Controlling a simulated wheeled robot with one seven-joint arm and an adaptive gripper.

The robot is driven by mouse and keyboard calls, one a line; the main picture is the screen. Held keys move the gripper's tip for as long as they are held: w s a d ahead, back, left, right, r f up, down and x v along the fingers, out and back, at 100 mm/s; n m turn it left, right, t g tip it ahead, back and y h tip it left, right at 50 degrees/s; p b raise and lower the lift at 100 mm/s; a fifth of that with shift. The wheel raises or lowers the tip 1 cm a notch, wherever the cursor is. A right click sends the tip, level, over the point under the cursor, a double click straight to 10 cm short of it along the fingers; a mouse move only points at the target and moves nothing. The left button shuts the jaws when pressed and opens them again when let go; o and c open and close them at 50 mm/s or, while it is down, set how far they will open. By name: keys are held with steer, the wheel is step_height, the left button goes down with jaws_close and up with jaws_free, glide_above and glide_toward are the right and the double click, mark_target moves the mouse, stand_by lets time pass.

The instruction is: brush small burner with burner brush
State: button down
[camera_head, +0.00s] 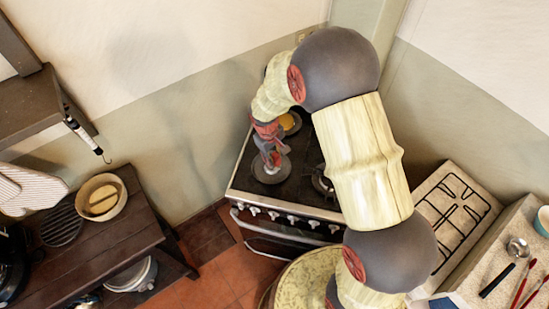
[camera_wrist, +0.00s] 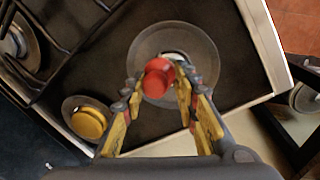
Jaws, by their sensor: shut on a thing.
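My gripper (camera_wrist: 160,85) is shut on the red handle of the burner brush (camera_wrist: 158,76), seen from above in the wrist view. The brush's lower end is mostly hidden under the handle and fingers. Below it lies a round grey burner plate (camera_wrist: 204,62); I cannot tell whether the brush touches it. In the head view my gripper (camera_head: 270,156) is over this plate (camera_head: 272,174) at the front left of the stove. A smaller burner with a yellow round top (camera_wrist: 88,123) is apart from the gripper; it also shows behind it in the head view (camera_head: 287,122).
The black stove top (camera_head: 301,178) has grates and another burner (camera_wrist: 14,42) on its other side. A wooden table (camera_head: 95,250) with a bowl (camera_head: 113,184) stands left. A counter with a grate (camera_head: 455,205) and utensils (camera_head: 518,248) is at right. Walls close off the back.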

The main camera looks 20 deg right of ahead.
steer(key=shift+w+d, duration=0.2)
steer(key=shift+w, duration=0.05)
steer(key=shift+d+r+p, duration=0.1)
steer(key=shift+r+p, duration=0.25)
steer(key=shift+r, duration=0.05)
steer(key=shift+s+r+p, duration=0.2)
steer(key=shift+r+p, duration=0.2)
steer(key=shift+r, duration=0.6)
steer(key=shift+w+r+p, duration=0.2)
steer(key=shift+r+p, duration=0.15)
steer(key=shift+r, duration=0.15)
steer(key=shift+s+r+p, duration=0.1)
steer(key=shift+r+p, duration=1.15)
steer(key=shift+r, duration=0.85)
